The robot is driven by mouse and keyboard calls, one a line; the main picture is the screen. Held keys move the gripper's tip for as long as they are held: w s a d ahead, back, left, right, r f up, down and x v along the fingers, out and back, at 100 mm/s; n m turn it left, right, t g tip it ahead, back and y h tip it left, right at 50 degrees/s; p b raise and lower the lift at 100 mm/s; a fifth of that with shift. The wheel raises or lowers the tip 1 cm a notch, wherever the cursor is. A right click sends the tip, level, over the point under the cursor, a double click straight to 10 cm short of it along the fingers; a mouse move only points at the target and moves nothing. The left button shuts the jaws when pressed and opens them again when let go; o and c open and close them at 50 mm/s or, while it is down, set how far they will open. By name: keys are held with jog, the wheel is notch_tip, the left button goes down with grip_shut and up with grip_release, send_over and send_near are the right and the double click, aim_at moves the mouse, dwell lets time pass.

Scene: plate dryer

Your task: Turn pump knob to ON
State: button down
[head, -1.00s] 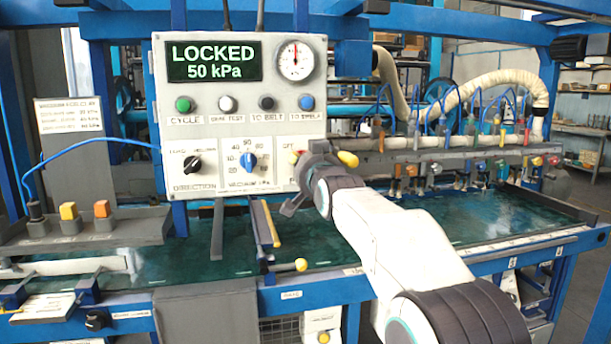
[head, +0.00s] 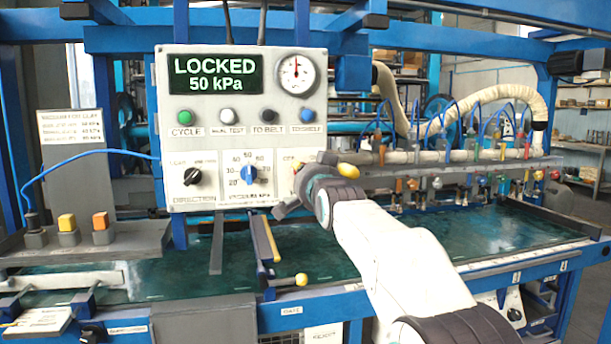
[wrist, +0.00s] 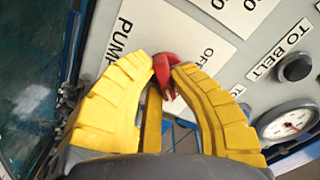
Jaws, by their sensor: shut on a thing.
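The red pump knob (wrist: 166,72) sits on the panel in the wrist view, beside the PUMP and OFF lettering. My gripper (wrist: 163,70) has its yellow fingers shut on the knob, one on each side. In the head view my gripper (head: 325,170) is at the lower right of the grey control panel (head: 230,100) and hides most of the knob and its label plate. The panel's screen (head: 215,76) reads LOCKED and 50 kPa. Which way the knob points is hard to tell.
Above the pump knob area are a gauge (head: 297,74) and a row of push buttons. A black direction knob (head: 192,177) and a blue vacuum knob (head: 248,174) are to its left.

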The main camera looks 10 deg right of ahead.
jog(key=c, duration=1.1)
grip_release()
jog(key=s, duration=1.2)
jog(key=s+f+n+g+p, duration=0.3)
jog(key=s+p, duration=0.4)
jog(key=s, duration=0.3)
jog(key=s+f+n+g+p, duration=0.3)
jog(key=s+f+g+p, duration=0.2)
jog(key=s, duration=0.6)
jog(key=s+f+n+g+p, duration=0.3)
jog(key=s+g+p, duration=0.3)
jog(key=s+p, duration=0.4)
jog(key=shift+s+a+f, duration=0.15)
jog(key=shift+s+f, duration=0.3)
jog(key=shift+f, duration=0.2)
